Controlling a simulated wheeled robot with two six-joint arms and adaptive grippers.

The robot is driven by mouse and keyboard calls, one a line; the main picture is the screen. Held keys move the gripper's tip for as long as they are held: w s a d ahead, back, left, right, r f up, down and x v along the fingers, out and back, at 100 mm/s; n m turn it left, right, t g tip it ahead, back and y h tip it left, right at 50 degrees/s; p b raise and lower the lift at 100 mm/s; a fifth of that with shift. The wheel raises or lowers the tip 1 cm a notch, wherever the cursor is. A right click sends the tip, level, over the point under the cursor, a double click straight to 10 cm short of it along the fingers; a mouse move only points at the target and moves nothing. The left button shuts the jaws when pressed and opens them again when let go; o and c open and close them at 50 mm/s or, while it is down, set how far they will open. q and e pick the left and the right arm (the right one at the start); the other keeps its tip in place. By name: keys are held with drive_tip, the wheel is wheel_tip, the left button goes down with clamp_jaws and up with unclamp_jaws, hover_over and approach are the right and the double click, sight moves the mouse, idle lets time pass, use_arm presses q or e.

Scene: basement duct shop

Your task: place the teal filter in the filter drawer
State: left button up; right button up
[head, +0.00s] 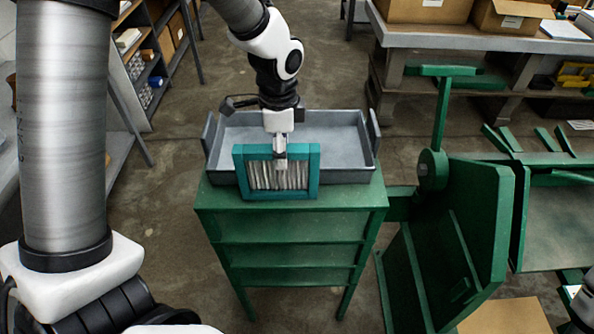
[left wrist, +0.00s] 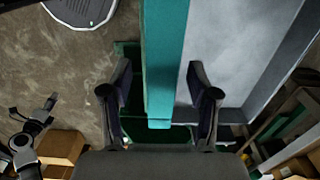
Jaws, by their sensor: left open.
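The teal filter (head: 278,172), a square teal frame around pale pleats, stands upright at the front of a green stand (head: 290,227), just before a grey tray. My left gripper (head: 280,158) is over the middle of its top edge, pointing down. In the left wrist view the filter (left wrist: 163,60) runs between the two open fingers (left wrist: 160,105), with a gap on both sides. My right gripper (left wrist: 32,115) appears small at lower left of that view; its jaws are too small to judge. I cannot surely identify the filter drawer.
The grey tray (head: 340,132) is empty, with raised walls close behind the filter. A green machine with a tilted panel (head: 480,225) stands right of the stand. Cardboard boxes (head: 512,17) sit on a back table. Shelving (head: 150,60) is at left, with clear floor between.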

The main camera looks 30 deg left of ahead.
sight(278, 174)
use_arm(q)
drive_tip(key=f+p, duration=0.1)
drive_tip(key=f, duration=0.1)
drive_tip(key=f+p, duration=0.1)
drive_tip(key=f, duration=0.1)
drive_tip(key=a+f, duration=0.1)
drive_tip(key=f, duration=0.1)
drive_tip(key=shift+s+f+p, duration=0.1)
drive_tip(key=shift+s+p, duration=0.1)
drive_tip(key=shift+p, duration=0.2)
drive_tip(key=shift+w+d+f, duration=0.2)
drive_tip(key=shift+s+a, duration=0.2)
clamp_jaws()
use_arm(e)
drive_tip(key=r, duration=0.2)
drive_tip(key=a+r, duration=0.1)
drive_tip(key=shift+s+r, duration=0.15)
drive_tip(key=shift+s, duration=0.1)
